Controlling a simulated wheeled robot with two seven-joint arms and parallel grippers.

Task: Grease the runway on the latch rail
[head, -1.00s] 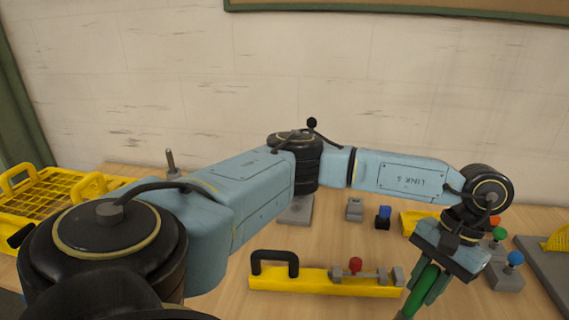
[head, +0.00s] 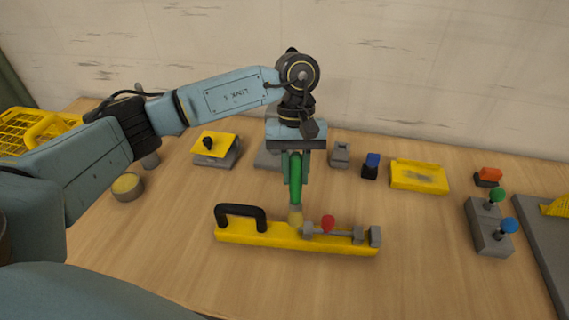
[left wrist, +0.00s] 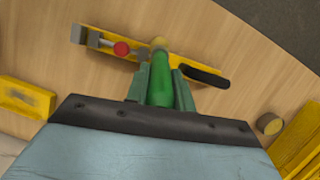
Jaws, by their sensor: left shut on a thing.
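The latch rail (head: 262,233) is a yellow bar on the table with a black handle (head: 241,211) at its left end. A grey bolt with a red knob (head: 328,223) and grey blocks (head: 375,236) sit on its right half. My left gripper (head: 296,178) is shut on a green-handled brush (head: 295,165), held upright over the middle of the rail. The brush's tan tip (head: 295,216) is at the rail between handle and bolt; I cannot tell if it touches. The brush (left wrist: 160,85) and rail (left wrist: 205,70) also show in the left wrist view. My right gripper is not in view.
A round tin with a yellowish top (head: 128,186) stands at left, near a yellow basket (head: 40,130). Behind the rail are a yellow plate (head: 418,176) and small blocks. A grey block with green and blue knobs (head: 488,228) stands right. The table in front is clear.

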